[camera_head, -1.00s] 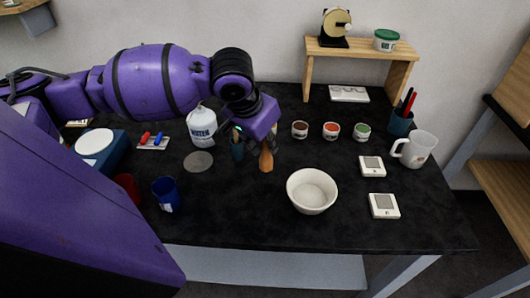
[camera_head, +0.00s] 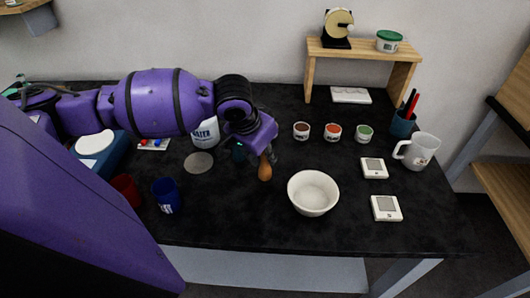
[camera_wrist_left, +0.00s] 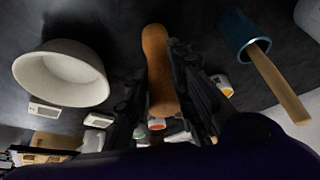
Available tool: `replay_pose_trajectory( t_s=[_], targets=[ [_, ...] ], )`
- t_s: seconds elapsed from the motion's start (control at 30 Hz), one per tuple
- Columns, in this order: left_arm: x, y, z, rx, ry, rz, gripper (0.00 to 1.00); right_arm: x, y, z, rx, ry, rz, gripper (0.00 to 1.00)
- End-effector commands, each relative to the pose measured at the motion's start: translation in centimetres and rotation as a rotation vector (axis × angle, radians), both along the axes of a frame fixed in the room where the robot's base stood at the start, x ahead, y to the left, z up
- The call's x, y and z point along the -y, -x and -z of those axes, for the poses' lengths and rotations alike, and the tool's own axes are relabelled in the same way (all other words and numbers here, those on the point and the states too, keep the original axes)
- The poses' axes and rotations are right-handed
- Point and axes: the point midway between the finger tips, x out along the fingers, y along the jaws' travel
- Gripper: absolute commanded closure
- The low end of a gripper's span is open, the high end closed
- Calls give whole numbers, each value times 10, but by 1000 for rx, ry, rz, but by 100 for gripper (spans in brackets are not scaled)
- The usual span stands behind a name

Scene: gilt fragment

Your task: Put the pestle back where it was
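The pestle (camera_head: 265,170) is a brown wooden rod with a rounded thick end, hanging below my left gripper (camera_head: 266,152) in the head view. In the left wrist view the pestle (camera_wrist_left: 156,65) lies between both fingers of the left gripper (camera_wrist_left: 172,85), which is shut on it. The bowl also shows in the left wrist view (camera_wrist_left: 62,75). My right gripper is not in view.
A teal cup (camera_wrist_left: 238,32) holding a wooden stick stands close to the gripper, mostly hidden in the head view.

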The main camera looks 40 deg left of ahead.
Motion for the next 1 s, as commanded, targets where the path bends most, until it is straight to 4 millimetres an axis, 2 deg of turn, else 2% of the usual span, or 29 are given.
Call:
replay_pose_trajectory(
  t_s=[0.03,0.1,0.47,0.57,0.8,1.0],
  targets=[
    [0,0,0,0,-1,0,68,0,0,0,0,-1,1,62],
    [0,0,0,0,-1,0,61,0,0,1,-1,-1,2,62],
    [-1,0,-4,1,-3,0,61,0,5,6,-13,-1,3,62],
    [-2,4,-17,2,-3,-2,61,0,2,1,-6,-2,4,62],
    [-3,24,-67,6,-5,0,61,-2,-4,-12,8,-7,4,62],
    [-4,39,-100,3,-3,-2,61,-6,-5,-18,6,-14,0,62]
  ],
)
